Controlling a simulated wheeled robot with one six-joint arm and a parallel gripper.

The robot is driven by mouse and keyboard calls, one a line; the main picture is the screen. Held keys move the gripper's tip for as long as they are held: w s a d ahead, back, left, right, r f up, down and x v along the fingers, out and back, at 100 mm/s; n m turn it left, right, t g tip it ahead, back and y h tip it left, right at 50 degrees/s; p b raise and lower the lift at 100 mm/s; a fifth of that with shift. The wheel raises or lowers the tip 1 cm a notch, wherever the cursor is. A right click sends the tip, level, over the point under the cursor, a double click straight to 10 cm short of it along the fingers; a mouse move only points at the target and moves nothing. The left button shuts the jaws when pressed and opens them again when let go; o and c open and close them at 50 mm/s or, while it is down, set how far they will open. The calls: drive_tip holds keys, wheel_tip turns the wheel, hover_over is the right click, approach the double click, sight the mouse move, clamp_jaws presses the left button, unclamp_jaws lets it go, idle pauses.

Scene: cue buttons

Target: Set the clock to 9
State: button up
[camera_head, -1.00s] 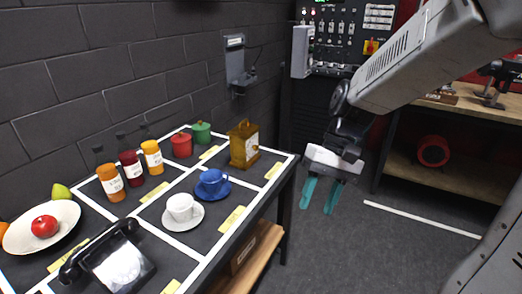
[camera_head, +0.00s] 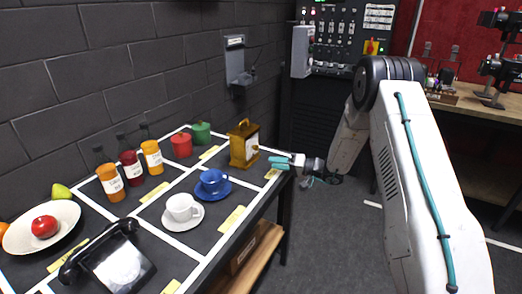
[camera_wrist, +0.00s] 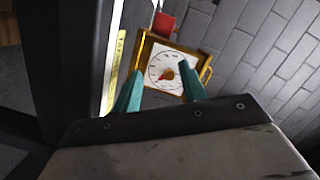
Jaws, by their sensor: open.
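The clock (camera_head: 239,147) is a gold-brown box with a handle on top. It stands upright at the far right corner of the table, its white face turned right towards my gripper. In the wrist view the clock's dial (camera_wrist: 167,68) shows marks round it and a red-orange pointer or knob in the middle; the marks are too small to read. My gripper (camera_head: 280,162) is beside the clock, apart from it, with teal fingers pointing at the face. In the wrist view the fingers (camera_wrist: 160,88) are apart with nothing between them.
The black table (camera_head: 268,185) has white lines and yellow labels. Near the clock are a green pot (camera_head: 201,134), a red pot (camera_head: 181,146) and a blue cup (camera_head: 214,180). A brick wall (camera_head: 130,60) stands behind. The floor right of the table is clear.

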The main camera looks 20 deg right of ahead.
sight(255, 147)
drive_tip(key=w+d+r+t, duration=0.1)
drive_tip(key=w+r+n+t, duration=0.1)
drive_tip(key=shift+w+d+r+n, duration=0.2)
drive_tip(key=shift+w+d+n, duration=0.1)
drive_tip(key=shift+w+d, duration=0.05)
drive_tip(key=shift+n, duration=0.4)
drive_tip(key=shift+w+a, duration=0.1)
drive_tip(key=shift+a, duration=0.05)
drive_tip(key=x, duration=0.7)
drive_tip(key=shift+w+a, duration=0.15)
drive_tip(key=shift+w, duration=0.05)
clamp_jaws()
